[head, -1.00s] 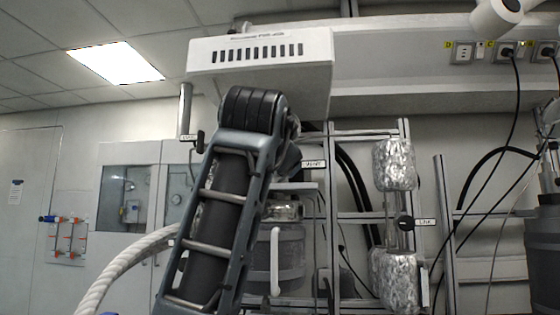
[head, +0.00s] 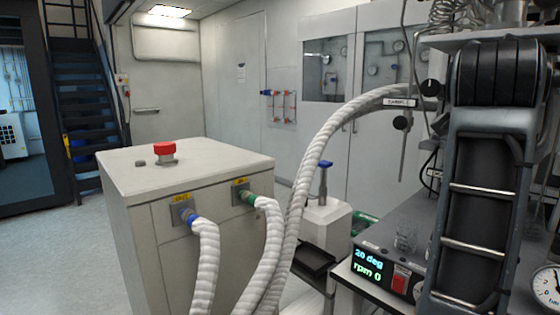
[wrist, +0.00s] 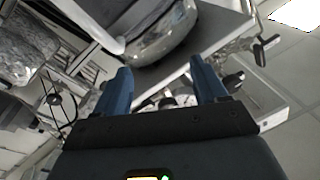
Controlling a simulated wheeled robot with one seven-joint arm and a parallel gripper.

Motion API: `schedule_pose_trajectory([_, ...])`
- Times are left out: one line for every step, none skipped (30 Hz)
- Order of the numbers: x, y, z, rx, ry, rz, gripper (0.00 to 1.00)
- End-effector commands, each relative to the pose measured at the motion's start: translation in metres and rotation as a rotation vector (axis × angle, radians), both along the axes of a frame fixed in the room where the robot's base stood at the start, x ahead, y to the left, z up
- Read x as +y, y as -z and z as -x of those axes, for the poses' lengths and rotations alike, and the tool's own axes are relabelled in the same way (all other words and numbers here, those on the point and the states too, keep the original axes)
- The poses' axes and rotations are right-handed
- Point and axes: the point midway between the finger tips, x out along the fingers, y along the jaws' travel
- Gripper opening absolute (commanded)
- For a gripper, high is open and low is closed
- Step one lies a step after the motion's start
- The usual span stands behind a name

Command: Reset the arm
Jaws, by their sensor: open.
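My arm (head: 485,190) rises at the right side of the head view, in front of the reactor bench. Its gripper is outside that view. In the wrist view my gripper (wrist: 160,67) shows two blue fingers spread apart with nothing held between them. Beyond the fingers are a rounded shiny vessel (wrist: 165,38) and metal frame parts. I cannot tell the exact distance to them, but no contact is visible.
A white cabinet (head: 150,225) with a red button (head: 164,150) stands at the left. Thick white hoses (head: 310,175) run from it toward the bench. A stirrer display (head: 368,265) reads 20 deg, rpm 0. Open floor (head: 50,250) lies at the far left.

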Motion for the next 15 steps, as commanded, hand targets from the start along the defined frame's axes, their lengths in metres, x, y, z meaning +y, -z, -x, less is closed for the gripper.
schedule_pose_trajectory([0.004, 0.023, -0.002, 0.032, -0.016, 0.041, 0.72])
schedule_pose_trajectory([0.006, 0.035, -0.004, 0.049, -0.029, 0.065, 0.72])
schedule_pose_trajectory([0.01, 0.051, -0.005, 0.07, -0.045, 0.096, 0.72])
schedule_pose_trajectory([0.013, 0.062, -0.005, 0.084, -0.059, 0.119, 0.72])
schedule_pose_trajectory([0.016, 0.074, -0.005, 0.098, -0.072, 0.141, 0.72])
schedule_pose_trajectory([0.02, 0.09, -0.004, 0.117, -0.093, 0.17, 0.72])
schedule_pose_trajectory([0.023, 0.101, -0.003, 0.131, -0.106, 0.191, 0.72])
schedule_pose_trajectory([0.026, 0.113, -0.002, 0.146, -0.122, 0.21, 0.72])
schedule_pose_trajectory([0.029, 0.129, 0.0, 0.165, -0.141, 0.236, 0.72])
schedule_pose_trajectory([0.032, 0.141, 0.003, 0.179, -0.157, 0.255, 0.72])
schedule_pose_trajectory([0.035, 0.153, 0.005, 0.191, -0.172, 0.273, 0.72])
schedule_pose_trajectory([0.039, 0.169, 0.009, 0.209, -0.193, 0.294, 0.72])
schedule_pose_trajectory([0.042, 0.181, 0.012, 0.223, -0.211, 0.311, 0.72])
schedule_pose_trajectory([0.045, 0.192, 0.016, 0.235, -0.227, 0.327, 0.72])
schedule_pose_trajectory([0.049, 0.208, 0.021, 0.251, -0.25, 0.345, 0.72])
